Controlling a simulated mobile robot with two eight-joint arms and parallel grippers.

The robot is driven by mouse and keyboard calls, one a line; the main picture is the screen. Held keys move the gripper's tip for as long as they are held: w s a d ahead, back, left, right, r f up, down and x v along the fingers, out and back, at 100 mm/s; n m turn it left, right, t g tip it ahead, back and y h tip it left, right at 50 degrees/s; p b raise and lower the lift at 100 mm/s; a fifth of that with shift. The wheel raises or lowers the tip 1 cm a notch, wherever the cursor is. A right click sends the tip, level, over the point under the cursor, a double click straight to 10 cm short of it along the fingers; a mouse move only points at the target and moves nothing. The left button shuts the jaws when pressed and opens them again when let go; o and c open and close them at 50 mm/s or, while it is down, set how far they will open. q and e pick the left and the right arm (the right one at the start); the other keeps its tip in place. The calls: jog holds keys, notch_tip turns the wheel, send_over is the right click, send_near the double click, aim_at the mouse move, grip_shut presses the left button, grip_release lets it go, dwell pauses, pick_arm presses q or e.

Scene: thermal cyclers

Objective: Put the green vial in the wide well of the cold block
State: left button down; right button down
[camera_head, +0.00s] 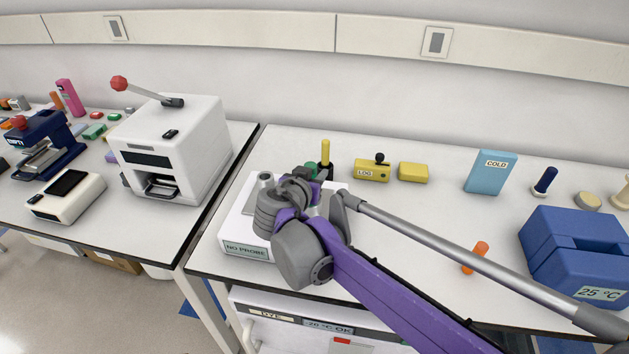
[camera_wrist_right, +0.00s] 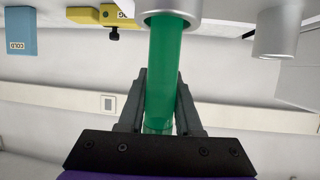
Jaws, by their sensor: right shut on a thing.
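In the right wrist view my right gripper (camera_wrist_right: 162,82) is shut on the green vial (camera_wrist_right: 170,65), with one dark finger on each side. The vial's far end meets the rim of a grey metal cylinder (camera_wrist_right: 168,8); I cannot tell how far inside it is. A second grey cylinder (camera_wrist_right: 276,32) stands beside it. In the head view my right arm covers most of the white unit (camera_head: 236,215) labelled NO PROBE, whose one grey post (camera_head: 265,179) shows. A light-blue box (camera_head: 489,173) labelled COLD stands apart to the right. My left gripper is not in view.
A yellow rod (camera_head: 325,151) stands just behind my gripper, with a yellow LOG box (camera_head: 371,172) and a yellow block (camera_head: 413,172) to its right. A blue 25 °C box (camera_head: 570,245) and an orange piece (camera_head: 475,258) are at right. A white lever machine (camera_head: 180,140) stands left.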

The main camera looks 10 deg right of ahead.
jog(key=shift+f, duration=0.85)
jog(key=shift+f, duration=0.15)
jog(key=c, duration=0.6)
grip_release()
jog(key=shift+s+a+r, duration=0.1)
jog(key=shift+s+r, duration=0.05)
jog(key=shift+r, duration=0.1)
jog(key=v, duration=1.1)
jog(key=shift+s+a, duration=0.2)
jog(key=shift+s, duration=0.05)
